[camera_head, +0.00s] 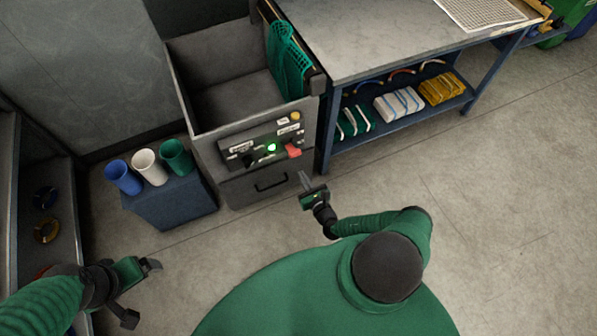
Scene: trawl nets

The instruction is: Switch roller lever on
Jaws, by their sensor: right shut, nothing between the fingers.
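A grey open-topped bin machine (189,88) carries a dark control panel (262,140) on its front. The panel has a glowing green light (271,147), a red lever-like part (293,151) at its right and a black knob or lever (248,159) at its left. White labels are too small to read, so I cannot tell which part is the roller lever or its setting. My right gripper (304,180) is shut and empty, just below and apart from the red part. My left gripper (143,292) is open and empty at the lower left.
Blue, white and green cups (176,157) stand on a blue box (172,209) left of the machine. Green netting (288,58) hangs over the machine's right side. A workbench (352,30) with net bundles on its shelf stands right. The floor ahead is clear.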

